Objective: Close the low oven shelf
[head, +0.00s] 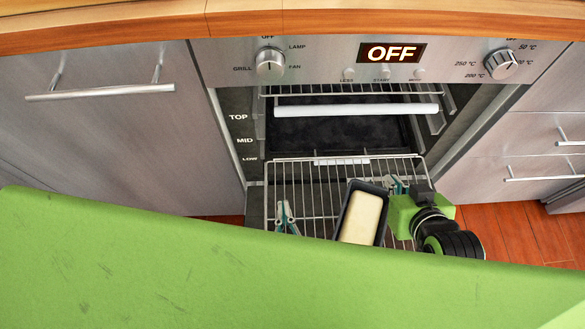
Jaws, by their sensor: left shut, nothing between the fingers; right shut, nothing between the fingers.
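The low oven shelf (315,178) is a wire rack that sticks out of the open oven (330,135), below the LOW mark. A dark loaf pan (348,205) with a pale loaf or dough (361,218) in it sits on the shelf, right of its middle. My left gripper (287,214) shows only its teal fingers, at the shelf's left part; its arm is hidden. My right gripper (397,186) is at the shelf's right part, beside the pan. Both are shut and empty. I cannot tell whether either touches the rack. The shelf's near edge is hidden behind my green body.
A higher rack (350,89) and a white bar (357,110) are in the oven above. The control panel (440,58) reads OFF. Steel cabinet fronts with handles (100,92) flank the oven. A wooden countertop (130,22) runs above. Wooden floor (525,230) shows at right.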

